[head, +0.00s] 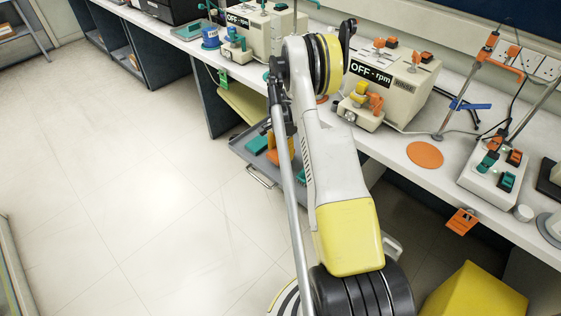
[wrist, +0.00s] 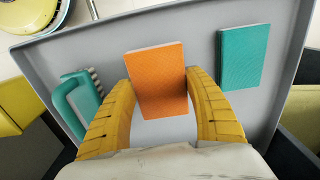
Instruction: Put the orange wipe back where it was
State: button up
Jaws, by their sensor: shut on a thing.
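The orange wipe (wrist: 158,78), a flat rectangular block in the wrist view, stands between the two yellow fingers of my gripper (wrist: 160,98). My gripper is shut on it, over the grey drawer (wrist: 195,37). I cannot tell whether the wipe touches the drawer floor. In the head view my gripper is mostly hidden behind my arm, at the pulled-out drawer (head: 240,146) under the bench.
A teal block (wrist: 243,57) lies in the drawer on the right. A teal brush (wrist: 77,103) lies on the left. On the bench are an orange disc (head: 425,154), a beige machine (head: 395,85) and a switch box (head: 490,182). The floor at left is clear.

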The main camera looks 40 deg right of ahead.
aim_at(281, 158)
notch_tip(281, 158, down, 4)
jog(key=shift+r+b, duration=0.1)
jog(key=shift+b, duration=0.9)
jog(key=o, duration=1.3)
